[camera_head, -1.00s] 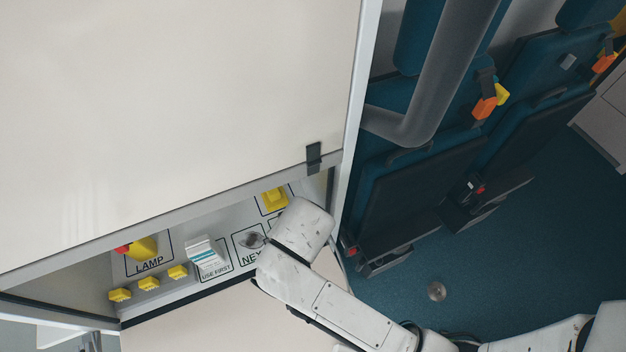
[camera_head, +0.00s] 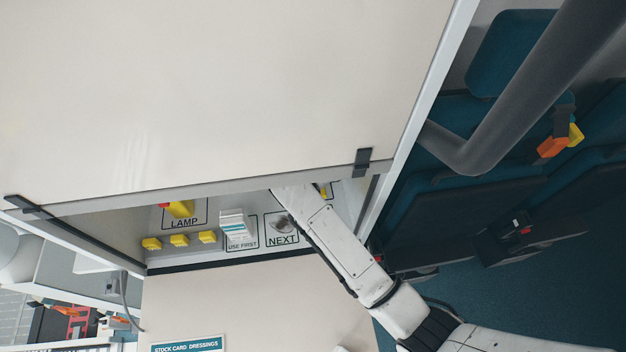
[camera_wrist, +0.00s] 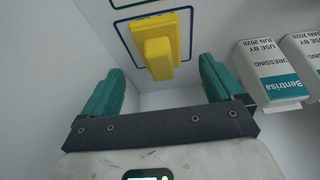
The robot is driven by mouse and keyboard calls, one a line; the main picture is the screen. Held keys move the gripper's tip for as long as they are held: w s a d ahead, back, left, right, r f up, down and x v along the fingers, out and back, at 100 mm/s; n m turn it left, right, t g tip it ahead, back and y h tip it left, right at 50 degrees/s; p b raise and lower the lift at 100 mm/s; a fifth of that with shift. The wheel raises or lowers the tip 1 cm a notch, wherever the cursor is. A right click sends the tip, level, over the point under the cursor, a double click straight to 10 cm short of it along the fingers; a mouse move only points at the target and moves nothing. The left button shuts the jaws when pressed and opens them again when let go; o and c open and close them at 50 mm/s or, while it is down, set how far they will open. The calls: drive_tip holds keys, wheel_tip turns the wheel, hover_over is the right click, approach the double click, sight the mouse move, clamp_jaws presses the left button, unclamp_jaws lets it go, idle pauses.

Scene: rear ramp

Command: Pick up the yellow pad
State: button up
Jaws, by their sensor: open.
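The yellow pad (camera_wrist: 157,45) is in the wrist view, a flat yellow block with a raised middle part, inside a blue outline on a pale surface. My gripper (camera_wrist: 161,70) has two teal fingers spread apart, with nothing held between them. In the picture the pad lies between and just beyond the fingertips; contact cannot be made out. In the head view a small yellow part (camera_head: 323,192) shows beside my arm, probably the same pad. My arm reaches into the open compartment there, and the cabinet front and arm hide my gripper.
White dressing packs (camera_wrist: 270,75) stand close to the right finger. The compartment (camera_head: 300,262) also holds a yellow item on the LAMP mark (camera_head: 181,209) and several small yellow blocks (camera_head: 179,240). The cabinet's front panel (camera_head: 200,90) overhangs the opening. Folded seats (camera_head: 520,220) are at right.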

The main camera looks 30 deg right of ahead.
drive_tip(key=x, duration=0.5)
drive_tip(key=shift+w+d, duration=0.1)
drive_tip(key=shift+w, duration=0.2)
drive_tip(key=c, duration=1.2)
drive_tip(key=shift+r, duration=0.1)
